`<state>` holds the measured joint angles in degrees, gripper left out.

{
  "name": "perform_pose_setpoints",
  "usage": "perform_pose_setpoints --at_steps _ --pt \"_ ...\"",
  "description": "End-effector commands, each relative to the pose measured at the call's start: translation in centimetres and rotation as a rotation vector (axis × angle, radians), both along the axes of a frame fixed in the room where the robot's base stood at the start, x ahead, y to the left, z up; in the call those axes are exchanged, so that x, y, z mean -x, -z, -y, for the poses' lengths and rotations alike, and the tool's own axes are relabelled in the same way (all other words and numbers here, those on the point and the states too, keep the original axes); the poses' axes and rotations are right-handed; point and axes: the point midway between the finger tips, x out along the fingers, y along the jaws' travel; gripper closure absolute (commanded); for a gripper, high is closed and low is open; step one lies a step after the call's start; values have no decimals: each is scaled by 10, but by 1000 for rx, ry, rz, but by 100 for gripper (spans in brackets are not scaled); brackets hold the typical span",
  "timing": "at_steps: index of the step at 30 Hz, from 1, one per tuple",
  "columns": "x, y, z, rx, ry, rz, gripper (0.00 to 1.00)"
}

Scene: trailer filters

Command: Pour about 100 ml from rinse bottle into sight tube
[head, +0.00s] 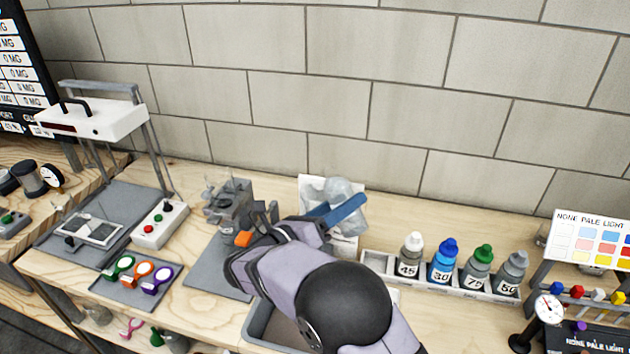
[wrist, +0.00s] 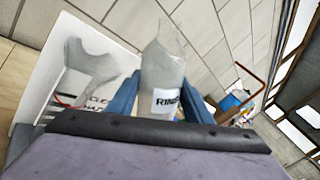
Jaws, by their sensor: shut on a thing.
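My gripper (wrist: 163,98) is shut on the rinse bottle (wrist: 165,65), a clear, pale bottle with a white label reading "RINS". In the head view the bottle (head: 342,188) shows above the blue fingers of my gripper (head: 340,212), in front of a white card. The bottle is held off the bench; its exact tilt and liquid level cannot be told. I cannot pick out the sight tube with certainty in either view; my arm hides part of the bench.
A white card (head: 314,187) with print stands by the wall behind the bottle. A rack (head: 440,280) of several capped bottles is to the right. A grey clamp-like fixture (head: 230,205) and a tray of coloured rings (head: 132,293) are to the left. A grey bin (head: 258,325) is in front.

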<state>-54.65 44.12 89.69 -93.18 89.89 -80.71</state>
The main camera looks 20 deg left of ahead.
Motion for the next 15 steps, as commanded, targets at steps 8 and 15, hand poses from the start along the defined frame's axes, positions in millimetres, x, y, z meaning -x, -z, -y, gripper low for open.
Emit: perform_pose_setpoints --at_steps 8,15 --pt "0 -7 0 17 0 -9 87" --pt "0 -14 0 34 1 -19 87"
